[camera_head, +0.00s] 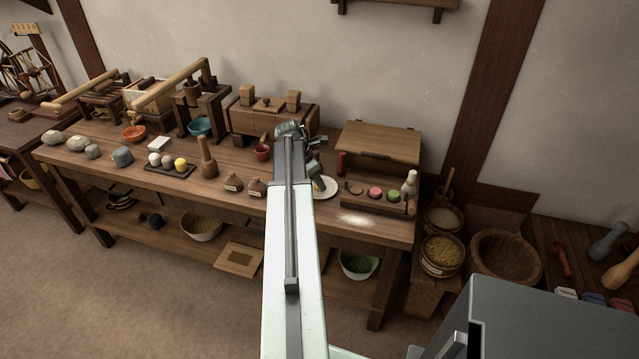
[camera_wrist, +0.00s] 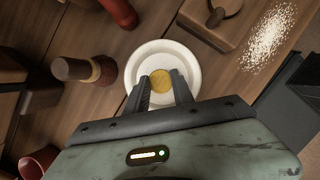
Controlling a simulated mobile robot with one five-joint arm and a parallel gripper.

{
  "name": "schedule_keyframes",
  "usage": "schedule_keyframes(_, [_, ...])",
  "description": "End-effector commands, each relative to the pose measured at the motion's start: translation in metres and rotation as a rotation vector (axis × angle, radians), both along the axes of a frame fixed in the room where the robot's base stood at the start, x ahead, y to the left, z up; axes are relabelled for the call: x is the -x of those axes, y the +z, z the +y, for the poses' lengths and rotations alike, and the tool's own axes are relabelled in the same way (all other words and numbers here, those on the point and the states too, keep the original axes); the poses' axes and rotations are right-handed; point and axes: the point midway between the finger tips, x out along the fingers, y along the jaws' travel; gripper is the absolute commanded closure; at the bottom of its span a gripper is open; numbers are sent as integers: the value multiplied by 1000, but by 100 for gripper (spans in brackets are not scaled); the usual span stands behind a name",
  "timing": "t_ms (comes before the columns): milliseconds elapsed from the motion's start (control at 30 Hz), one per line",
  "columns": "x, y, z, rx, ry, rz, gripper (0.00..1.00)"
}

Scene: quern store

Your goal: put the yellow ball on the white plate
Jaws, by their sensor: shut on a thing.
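The white plate (camera_head: 331,188) lies farther right, partly hidden by my arm. My gripper (camera_head: 319,185) points down at the plate. In the wrist view my gripper (camera_wrist: 162,88) is shut on a round golden-yellow thing (camera_wrist: 162,80), seen against the middle of the plate (camera_wrist: 133,72). I cannot tell whether that thing touches the plate.
A wooden box (camera_head: 378,145) and pink and green pieces stand right of the plate. A dark-topped wooden handle (camera_wrist: 75,69) and a red cylinder (camera_wrist: 118,10) are close to the plate. White powder (camera_head: 355,219) lies near the front edge.

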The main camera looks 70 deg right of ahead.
Motion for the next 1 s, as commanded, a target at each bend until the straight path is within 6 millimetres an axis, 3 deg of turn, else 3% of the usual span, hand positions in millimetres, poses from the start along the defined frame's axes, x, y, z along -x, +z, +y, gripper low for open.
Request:
schedule_keyframes(167, [2,-4,-1,0,-3,0,100])
schedule_keyframes(200, [3,-3,-1,0,-4,0,63])
schedule_keyframes(267, [3,-2,-1,0,-5,0,49])
schedule_keyframes(667, [4,3,-2,0,-7,0,49])
schedule_keyframes(867, [-1,30,5,0,-6,0,49])
schedule_keyframes(1000, [-8,61,13,0,-5,0,49])
